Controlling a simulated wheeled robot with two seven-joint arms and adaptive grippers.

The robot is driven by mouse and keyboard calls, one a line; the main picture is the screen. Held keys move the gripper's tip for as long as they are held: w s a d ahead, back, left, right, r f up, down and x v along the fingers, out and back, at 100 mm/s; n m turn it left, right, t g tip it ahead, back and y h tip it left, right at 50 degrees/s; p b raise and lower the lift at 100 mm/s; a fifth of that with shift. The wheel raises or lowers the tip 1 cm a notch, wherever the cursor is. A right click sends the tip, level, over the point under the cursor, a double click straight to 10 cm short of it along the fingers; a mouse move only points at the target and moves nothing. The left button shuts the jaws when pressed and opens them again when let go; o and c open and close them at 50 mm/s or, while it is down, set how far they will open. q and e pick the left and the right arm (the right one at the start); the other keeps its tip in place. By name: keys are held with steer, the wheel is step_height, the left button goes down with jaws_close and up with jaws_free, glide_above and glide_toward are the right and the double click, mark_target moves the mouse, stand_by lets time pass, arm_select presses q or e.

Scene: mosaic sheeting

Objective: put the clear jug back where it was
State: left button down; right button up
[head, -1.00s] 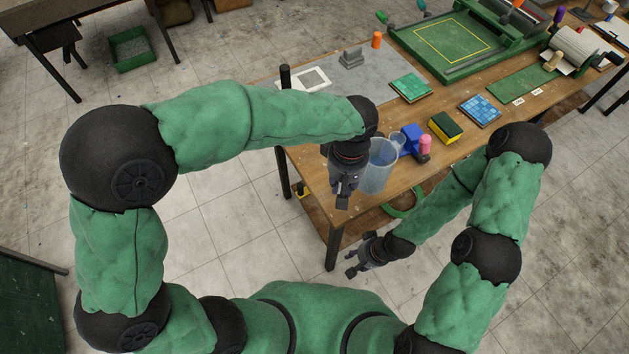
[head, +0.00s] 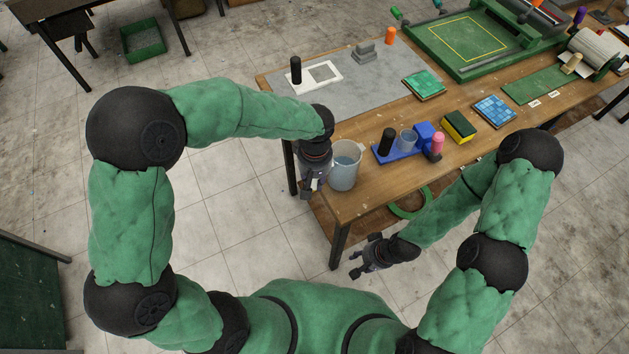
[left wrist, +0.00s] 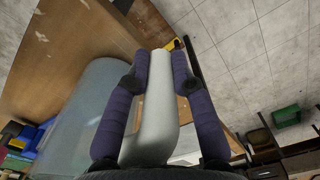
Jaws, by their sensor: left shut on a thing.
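The clear jug (head: 346,166) is at the near left corner of the workbench in the head view, upright. It also shows large at the left of the left wrist view (left wrist: 80,115). My left gripper (head: 310,188) is beside the jug's left side. In the left wrist view its two purple fingers (left wrist: 160,75) are shut on the jug's pale handle (left wrist: 157,95). Whether the jug's base touches the bench is hard to tell. My right gripper (head: 366,262) is in front of the bench's near edge, away from the jug; its fingers are too small to judge.
The workbench (head: 372,203) has a grey mat (head: 340,105) at the back left. A sponge (head: 459,125) and tile sheets (head: 424,84) lie further right. Bare wood surrounds the jug's right side.

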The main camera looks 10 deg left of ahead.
arm_select(q)
steer(key=shift+f, duration=0.35)
steer(key=shift+f, duration=0.15)
steer(key=c, duration=1.1)
jaws_free()
steer(key=shift+o, duration=0.2)
steer(key=shift+r, duration=0.2)
step_height(320, 180, up, 12)
steer(key=shift+d+f+p, duration=0.1)
steer(key=shift+p, duration=1.1)
